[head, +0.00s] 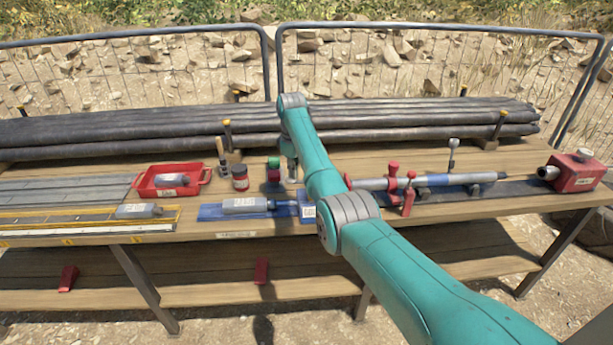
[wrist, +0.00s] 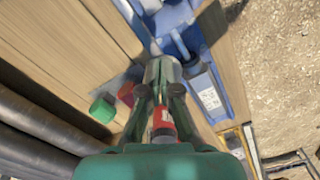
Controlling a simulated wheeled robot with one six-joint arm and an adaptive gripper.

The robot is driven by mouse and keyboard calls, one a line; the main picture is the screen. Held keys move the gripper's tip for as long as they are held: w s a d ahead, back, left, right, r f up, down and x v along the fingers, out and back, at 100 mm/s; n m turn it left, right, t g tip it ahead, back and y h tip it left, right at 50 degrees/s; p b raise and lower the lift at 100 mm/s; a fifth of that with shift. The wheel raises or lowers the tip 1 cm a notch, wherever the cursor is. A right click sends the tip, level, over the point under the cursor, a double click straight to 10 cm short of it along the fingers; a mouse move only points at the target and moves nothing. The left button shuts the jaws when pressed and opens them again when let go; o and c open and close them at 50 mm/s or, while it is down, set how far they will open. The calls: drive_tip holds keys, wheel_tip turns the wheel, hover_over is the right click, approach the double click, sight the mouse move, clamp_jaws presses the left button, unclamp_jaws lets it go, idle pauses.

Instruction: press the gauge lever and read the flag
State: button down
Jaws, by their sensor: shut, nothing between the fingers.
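A blue gauge fixture (head: 308,207) stands near the front edge of the bench, with a blue base (head: 212,212) to its left. A grey labelled cylinder (head: 245,205) lies on that base. In the wrist view the fixture (wrist: 180,22) is at the top, and the grey cylinder (wrist: 205,92) is right of the fingers. A blue bar shows beside the fixture; I cannot tell whether it is the lever. I cannot make out a flag. My gripper (wrist: 162,75) is shut and empty, pointing down near the fixture. In the head view my arm partly hides it and the fixture.
A green-capped pot (head: 273,170) and a red pot (head: 240,178) stand behind the base. A red tray (head: 205,175) is at left. A grey-blue tool on red clamps (head: 409,195) and a red box (head: 575,172) are at right. Black pipes (head: 420,113) line the back.

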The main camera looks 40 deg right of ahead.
drive_tip(key=shift+f, duration=0.25)
wheel_tip(320, 180, up, 11)
idle(1.3)
idle(0.5)
